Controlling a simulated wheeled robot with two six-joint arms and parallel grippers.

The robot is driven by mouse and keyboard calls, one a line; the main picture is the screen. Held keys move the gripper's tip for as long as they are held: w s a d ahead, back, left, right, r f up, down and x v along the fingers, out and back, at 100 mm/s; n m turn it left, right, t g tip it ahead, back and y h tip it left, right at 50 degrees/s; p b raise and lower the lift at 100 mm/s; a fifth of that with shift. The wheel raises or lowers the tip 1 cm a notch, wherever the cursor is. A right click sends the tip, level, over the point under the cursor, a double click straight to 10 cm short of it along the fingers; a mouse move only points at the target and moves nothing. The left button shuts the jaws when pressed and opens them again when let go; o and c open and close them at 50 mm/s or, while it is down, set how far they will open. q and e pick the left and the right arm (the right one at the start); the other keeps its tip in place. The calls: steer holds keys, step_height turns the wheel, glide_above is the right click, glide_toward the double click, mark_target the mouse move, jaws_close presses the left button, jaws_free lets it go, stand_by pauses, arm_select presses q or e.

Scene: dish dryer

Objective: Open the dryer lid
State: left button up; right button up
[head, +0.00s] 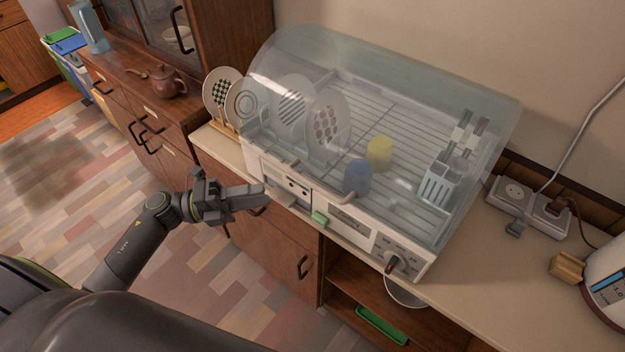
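The dish dryer (340,224) stands on the counter, with a clear curved lid (395,75) that is down over the rack. A pale handle (347,199) shows at the lid's lower front edge. The dryer's front has a panel and a dark-red-tipped knob (390,265) at its right end. My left gripper (264,195) is in front of the dryer's left front part, its fingers pointing right toward it. I cannot tell whether it touches the front or how far its fingers are apart. My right gripper is not in view.
Inside are plates (327,120), a blue cup (357,177), a yellow cup (379,152) and a utensil holder (438,184). A power strip (527,205), a wooden block (567,265) and a white appliance (608,280) stand right. A teapot (170,83) sits on the left cabinet.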

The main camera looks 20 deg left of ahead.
mark_target(313, 184)
arm_select(q)
steer(key=p+x, duration=0.4)
steer(key=x, duration=0.8)
steer(key=shift+w+d+f, duration=0.1)
jaws_close()
